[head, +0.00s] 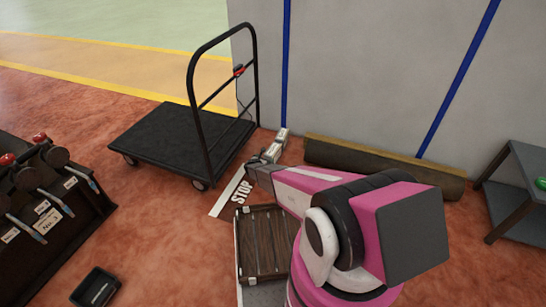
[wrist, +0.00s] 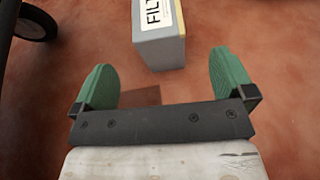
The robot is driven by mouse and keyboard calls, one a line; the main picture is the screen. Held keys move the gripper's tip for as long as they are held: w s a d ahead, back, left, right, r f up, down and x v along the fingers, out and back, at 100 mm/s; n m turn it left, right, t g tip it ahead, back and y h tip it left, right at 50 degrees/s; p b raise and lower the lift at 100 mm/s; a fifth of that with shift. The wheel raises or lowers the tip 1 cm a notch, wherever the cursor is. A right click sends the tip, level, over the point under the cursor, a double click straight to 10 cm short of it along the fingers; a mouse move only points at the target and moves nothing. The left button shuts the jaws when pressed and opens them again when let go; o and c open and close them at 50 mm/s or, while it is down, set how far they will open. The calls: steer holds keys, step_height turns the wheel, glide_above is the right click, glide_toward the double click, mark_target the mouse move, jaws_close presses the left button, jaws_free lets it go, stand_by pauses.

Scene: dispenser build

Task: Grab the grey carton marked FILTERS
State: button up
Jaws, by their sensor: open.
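The grey carton (wrist: 160,52) stands on the red floor at the top of the wrist view, its top edge cut off by the frame. Its pale label shows the letters "FILT". My gripper (wrist: 162,64) is open, with one green finger to the left and one to the right. The carton is ahead of the fingers, and nothing is held between them. In the head view a small pale box, seemingly the carton (head: 283,134), shows just beyond my gripper (head: 268,154), near the wall.
A black platform trolley (head: 165,135) stands close on the left, its wheel also in the wrist view (wrist: 37,22).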

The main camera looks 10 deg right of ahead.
mark_target(270, 154)
steer(key=x, duration=1.1)
steer(key=shift+a, duration=0.1)
steer(key=shift+r, duration=0.15)
steer(key=c, duration=1.3)
